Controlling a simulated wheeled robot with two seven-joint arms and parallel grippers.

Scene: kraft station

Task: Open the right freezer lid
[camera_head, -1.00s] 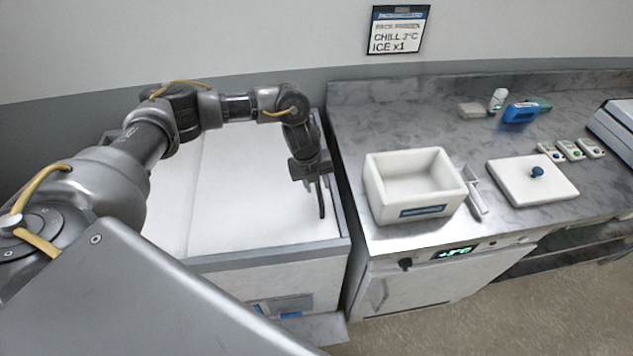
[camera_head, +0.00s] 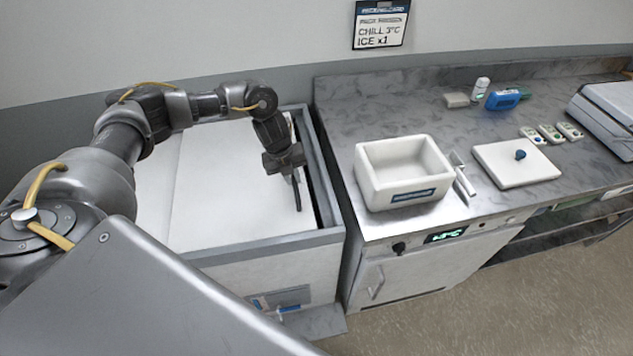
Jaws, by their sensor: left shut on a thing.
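The chest freezer (camera_head: 262,246) stands at the left with white sliding lids under a grey frame. The right freezer lid (camera_head: 225,185) is slightly open: a narrow dark gap shows between its right edge and the frame's right side. A dark upright handle (camera_head: 298,194) is near the lid's right edge. My left gripper (camera_head: 293,177) points down over the right lid and is shut on this handle; its fingers are partly hidden. The left lid (camera_head: 155,190) is partly covered by my left arm. My right gripper is not in view.
A steel counter (camera_head: 340,110) adjoins on the right, with a white open box (camera_head: 405,172), a white lid with a blue knob (camera_head: 515,165) and several small items. A wall sign (camera_head: 381,25) hangs behind. Bare floor lies at the lower right.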

